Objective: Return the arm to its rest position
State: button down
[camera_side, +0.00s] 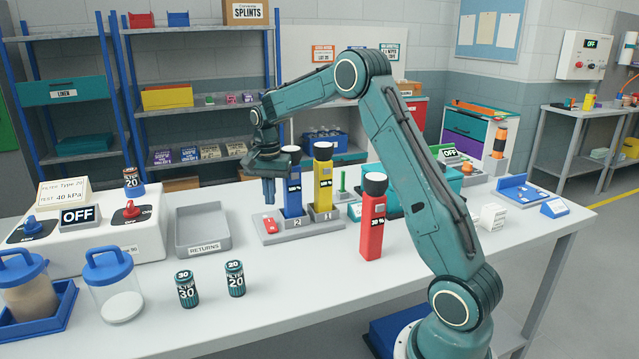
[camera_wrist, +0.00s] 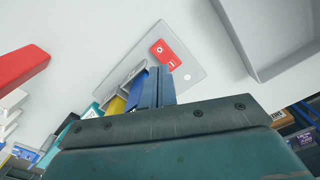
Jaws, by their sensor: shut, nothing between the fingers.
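My teal arm reaches over the white table from the right. My gripper (camera_side: 268,192) points down, its fingers together and empty, in front of and to the left of the blue canister (camera_side: 291,200). In the wrist view the closed fingers (camera_wrist: 158,78) show over the grey dock (camera_wrist: 185,85) and its red switch (camera_wrist: 166,53). The blue canister and a yellow canister (camera_side: 323,185) stand upright in the dock. Whether the fingers touch the blue canister I cannot tell.
A red canister (camera_side: 371,230) stands on the table right of the dock. The grey returns tray (camera_side: 203,248) is at its left. Two dark cylinders (camera_side: 187,290) (camera_side: 235,279) and lidded jars (camera_side: 117,290) stand nearer the front. The table's front middle is clear.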

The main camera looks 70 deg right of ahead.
jog(key=shift+a+r, duration=0.1)
jog(key=s+a+r+n+t, duration=0.3)
jog(key=s+a+r+n, duration=0.4)
jog(key=s+a+r, duration=0.6)
jog(key=s+a+f+n+t, duration=0.1)
jog(key=s+a+n, duration=0.3)
jog(key=s, duration=0.4)
jog(key=s+a+f+n+t, duration=0.1)
jog(key=s+a+n, duration=0.3)
jog(key=s, duration=0.4)
jog(key=shift+a+t, duration=0.3)
jog(key=shift+a, duration=0.2)
